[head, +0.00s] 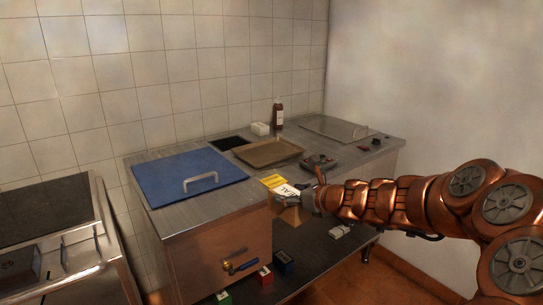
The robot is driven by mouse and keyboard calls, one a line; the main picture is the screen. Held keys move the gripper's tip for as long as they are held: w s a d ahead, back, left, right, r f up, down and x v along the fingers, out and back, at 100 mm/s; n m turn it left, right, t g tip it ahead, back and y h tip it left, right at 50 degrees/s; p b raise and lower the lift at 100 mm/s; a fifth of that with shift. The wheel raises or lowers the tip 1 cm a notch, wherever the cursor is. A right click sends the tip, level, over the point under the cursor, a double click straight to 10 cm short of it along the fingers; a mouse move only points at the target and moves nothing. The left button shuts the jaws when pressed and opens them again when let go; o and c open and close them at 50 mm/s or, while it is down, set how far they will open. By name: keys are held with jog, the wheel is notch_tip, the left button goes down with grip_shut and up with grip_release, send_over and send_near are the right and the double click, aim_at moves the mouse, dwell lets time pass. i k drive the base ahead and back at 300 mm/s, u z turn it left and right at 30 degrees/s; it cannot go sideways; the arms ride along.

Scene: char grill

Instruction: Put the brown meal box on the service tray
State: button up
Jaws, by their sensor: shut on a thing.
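The brown meal box (291,214) shows just left of the arm's end, with a white lettered label on its top. My gripper (303,197) is shut on it, and the fingers and wrist hide part of the box. The box is near the front edge of the counter; I cannot tell how high it is above the lower dark shelf. The service tray (268,153), flat and brown with a low rim, lies on the counter beyond the gripper and to its left. It looks empty.
A blue board (185,177) with a metal handle covers the counter's left part. A dark bottle (278,113) and a white block (260,128) stand behind the tray. A yellow card (273,181) lies near the box.

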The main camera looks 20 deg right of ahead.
aim_at(268, 154)
jog(key=i, duration=1.35)
jog(key=u, duration=0.05)
